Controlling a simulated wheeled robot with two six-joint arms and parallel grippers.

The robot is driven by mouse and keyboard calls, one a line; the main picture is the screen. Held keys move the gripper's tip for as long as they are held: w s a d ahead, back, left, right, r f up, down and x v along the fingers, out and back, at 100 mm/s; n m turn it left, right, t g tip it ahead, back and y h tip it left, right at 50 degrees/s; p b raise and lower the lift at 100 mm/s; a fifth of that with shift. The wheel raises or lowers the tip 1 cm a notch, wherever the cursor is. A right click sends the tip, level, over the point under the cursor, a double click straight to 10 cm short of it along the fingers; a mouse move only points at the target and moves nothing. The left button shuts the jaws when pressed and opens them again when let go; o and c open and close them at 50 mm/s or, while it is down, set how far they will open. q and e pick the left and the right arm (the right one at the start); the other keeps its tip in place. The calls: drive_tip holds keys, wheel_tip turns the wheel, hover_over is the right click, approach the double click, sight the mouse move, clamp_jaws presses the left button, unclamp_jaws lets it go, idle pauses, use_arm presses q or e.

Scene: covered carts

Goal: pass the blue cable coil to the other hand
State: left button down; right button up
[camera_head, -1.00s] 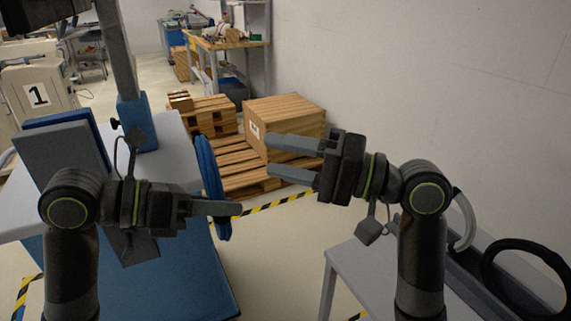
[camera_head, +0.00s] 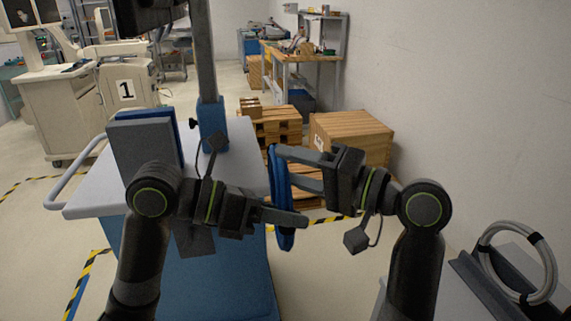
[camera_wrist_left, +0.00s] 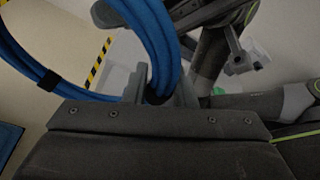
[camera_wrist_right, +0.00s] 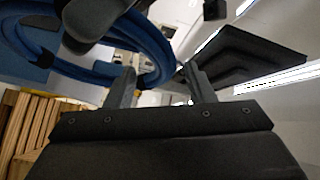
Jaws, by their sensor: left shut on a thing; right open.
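The blue cable coil (camera_head: 284,232) hangs upright, nearly edge-on, between my two grippers in the head view. My left gripper (camera_head: 297,217) is shut on its lower part; the left wrist view shows the blue strands (camera_wrist_left: 152,45) between the fingers. My right gripper (camera_head: 284,166) is open, with its fingertips at the upper part of the coil. In the right wrist view, a curve of the coil (camera_wrist_right: 152,48) passes just ahead of and between the open fingers. Whether they touch it I cannot tell.
A cart with a pale top (camera_head: 98,196) and blue body stands at left, a grey panel (camera_head: 146,145) on it. A grey cable coil (camera_head: 548,262) is at lower right. Wooden crates (camera_head: 350,137) and a workbench (camera_head: 300,56) stand behind. Open floor lies around the cart.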

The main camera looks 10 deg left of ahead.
drive_tip(key=shift+x, duration=1.1)
use_arm(q)
drive_tip(key=shift+r, duration=0.1)
use_arm(e)
clamp_jaws()
use_arm(q)
drive_tip(key=c, duration=1.1)
unclamp_jaws()
